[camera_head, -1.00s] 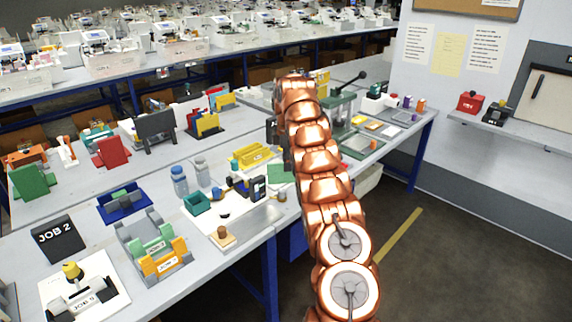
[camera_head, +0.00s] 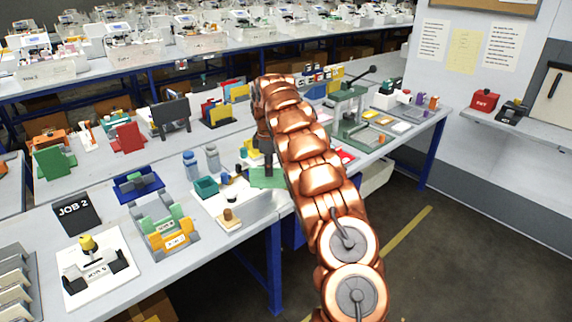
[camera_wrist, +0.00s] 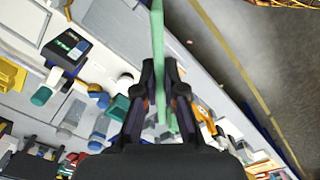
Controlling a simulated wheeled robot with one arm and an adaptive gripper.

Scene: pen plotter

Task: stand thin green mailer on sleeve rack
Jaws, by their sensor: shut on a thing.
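The thin green mailer (camera_wrist: 158,45) is a narrow green strip seen edge-on between the fingers of my gripper (camera_wrist: 160,95) in the wrist view. My gripper is shut on it. In the head view the mailer (camera_head: 267,179) shows as a green panel under my gripper (camera_head: 268,168), above the bench. My copper arm hides part of that area. A rack with upright red, blue and yellow sleeves (camera_head: 222,108) stands at the back of the bench; I cannot tell for sure that it is the sleeve rack.
A white tray with a teal box (camera_head: 206,187) and two bottles (camera_head: 190,163) stand left of my gripper. A blue holder (camera_head: 138,184), a grey holder with green and orange pieces (camera_head: 165,222) and a JOB 2 sign (camera_head: 76,213) are further left. A green press (camera_head: 350,110) is right.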

